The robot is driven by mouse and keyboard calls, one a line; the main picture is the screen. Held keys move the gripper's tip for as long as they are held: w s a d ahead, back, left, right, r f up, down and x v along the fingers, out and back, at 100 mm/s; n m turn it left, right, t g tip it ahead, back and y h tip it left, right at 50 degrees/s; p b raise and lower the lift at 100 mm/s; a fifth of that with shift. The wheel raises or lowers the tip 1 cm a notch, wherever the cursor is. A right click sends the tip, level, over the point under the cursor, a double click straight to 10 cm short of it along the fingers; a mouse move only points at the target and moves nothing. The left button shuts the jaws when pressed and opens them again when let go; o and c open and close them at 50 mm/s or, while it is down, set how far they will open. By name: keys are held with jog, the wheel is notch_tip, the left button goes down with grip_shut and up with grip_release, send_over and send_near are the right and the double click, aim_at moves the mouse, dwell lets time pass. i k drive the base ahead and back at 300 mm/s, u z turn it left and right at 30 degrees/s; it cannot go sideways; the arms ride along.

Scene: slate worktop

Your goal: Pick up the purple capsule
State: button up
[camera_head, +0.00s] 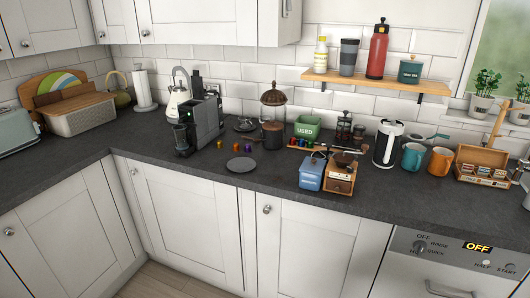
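A small purple capsule (248,147) stands on the slate worktop (270,172), to the right of the black coffee machine (200,122). A red-orange capsule (236,147) is close on its left, and a yellowish capsule (219,144) is further left, nearer the machine. The capsules are very small in this view, so fine detail is hard to tell. My gripper is not in view.
A dark round disc (241,164) lies in front of the capsules. Further right are a green "USED" bin (307,127), a blue box (311,174) and a wooden grinder (341,178). The worktop's left front is clear.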

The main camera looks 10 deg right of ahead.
aim_at(247, 147)
jog(key=z, duration=0.2)
jog(key=k, duration=0.1)
jog(key=u, duration=0.35)
jog(key=i, duration=0.9)
jog(key=z, duration=1.1)
jog(key=k, duration=0.15)
jog(key=u, duration=3)
